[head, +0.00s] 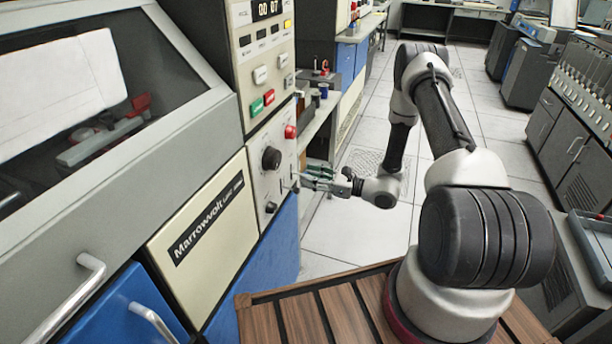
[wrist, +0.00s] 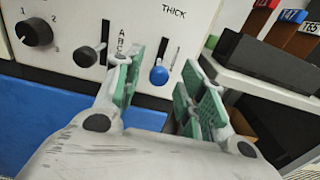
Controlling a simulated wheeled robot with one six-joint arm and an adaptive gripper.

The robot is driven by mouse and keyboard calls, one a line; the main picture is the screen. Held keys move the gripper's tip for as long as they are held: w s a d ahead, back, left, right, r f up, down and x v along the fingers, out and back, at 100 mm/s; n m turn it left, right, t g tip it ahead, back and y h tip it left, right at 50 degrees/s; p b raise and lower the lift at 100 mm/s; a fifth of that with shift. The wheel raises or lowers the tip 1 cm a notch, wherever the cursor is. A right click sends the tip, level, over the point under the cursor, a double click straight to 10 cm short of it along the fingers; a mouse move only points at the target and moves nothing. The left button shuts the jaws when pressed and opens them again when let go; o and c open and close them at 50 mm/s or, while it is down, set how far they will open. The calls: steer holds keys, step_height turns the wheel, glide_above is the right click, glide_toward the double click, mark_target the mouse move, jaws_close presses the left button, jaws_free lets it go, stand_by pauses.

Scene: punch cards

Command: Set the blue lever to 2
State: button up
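The blue lever (wrist: 159,76) shows in the wrist view as a round blue knob on the cream panel, under the word "THICK". A thin dark slot runs up beside it; I cannot read its numbers or tell the lever's setting. My gripper (head: 308,178) is open in front of the lower part of the panel in the head view. In the wrist view its green-padded fingers stand apart, with the blue knob appearing in the gap between them. I cannot tell whether a finger touches it. In the head view I cannot make out the blue lever clearly.
Left of the blue lever are a black lever (wrist: 84,57) by letter marks and a black dial (wrist: 34,32) with numbers. A red button (head: 290,131) sits higher on the panel. A shelf (wrist: 265,88) with a dark card tray is close on the right.

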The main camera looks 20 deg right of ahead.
steer(key=shift+x, duration=1.05)
jaws_close()
steer(key=shift+a+r+g+h, duration=0.1)
steer(key=shift+r+g+h, duration=0.3)
steer(key=shift+r+h, duration=0.3)
steer(key=shift+w+r, duration=0.1)
steer(key=shift+r, duration=0.35)
jaws_free()
